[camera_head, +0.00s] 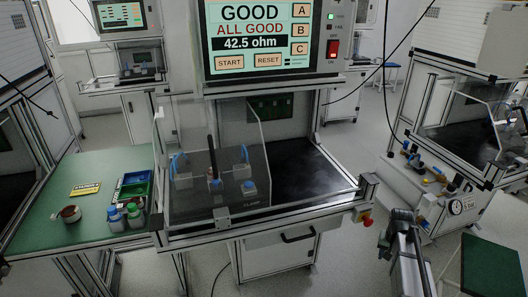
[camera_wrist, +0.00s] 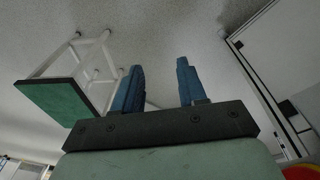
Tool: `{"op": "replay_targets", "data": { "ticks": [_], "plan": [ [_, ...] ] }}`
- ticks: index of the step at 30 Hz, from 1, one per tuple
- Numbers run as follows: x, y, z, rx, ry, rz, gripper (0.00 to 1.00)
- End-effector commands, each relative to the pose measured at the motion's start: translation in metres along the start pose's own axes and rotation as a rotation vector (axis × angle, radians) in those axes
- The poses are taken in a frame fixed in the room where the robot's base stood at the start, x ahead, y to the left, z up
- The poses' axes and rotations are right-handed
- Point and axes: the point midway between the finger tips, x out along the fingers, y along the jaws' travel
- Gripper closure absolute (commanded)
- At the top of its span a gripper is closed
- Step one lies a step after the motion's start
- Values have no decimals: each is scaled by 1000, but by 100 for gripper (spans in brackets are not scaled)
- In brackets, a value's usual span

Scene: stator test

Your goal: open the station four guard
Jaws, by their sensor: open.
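The centre station has a clear guard (camera_head: 225,125) over the left part of its bench. Blue-and-grey fixtures (camera_head: 248,187) and a dark upright rod show through it. The right part of the black bench top (camera_head: 300,165) is uncovered. Another clear guard (camera_head: 497,128) is on the station at the right. I cannot read a number that tells which station is four. In the wrist view my gripper (camera_wrist: 160,88) has its two blue fingers apart with nothing between them, facing the floor. My arm stands at the lower right in the head view, clear of both guards.
A screen (camera_head: 260,35) above the centre bench reads GOOD. A red-and-yellow button (camera_head: 367,218) sits at the bench's right front corner. A green table (camera_head: 85,225) with bottles and bins adjoins at left. A green-topped stool (camera_head: 492,265) stands at lower right, also in the wrist view (camera_wrist: 50,98).

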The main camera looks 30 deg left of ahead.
Motion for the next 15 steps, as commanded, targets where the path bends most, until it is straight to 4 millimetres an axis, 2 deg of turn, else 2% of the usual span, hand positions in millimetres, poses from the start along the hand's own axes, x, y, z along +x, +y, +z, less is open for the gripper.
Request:
{"op": "replay_targets", "data": {
  "ticks": [1,6,15],
  "plan": [
    [-17,-4,-18,0,26,-1,59],
    [-74,-16,-60,2,100,-7,59],
    [-184,-36,-122,7,231,-19,59]
  ]
}}
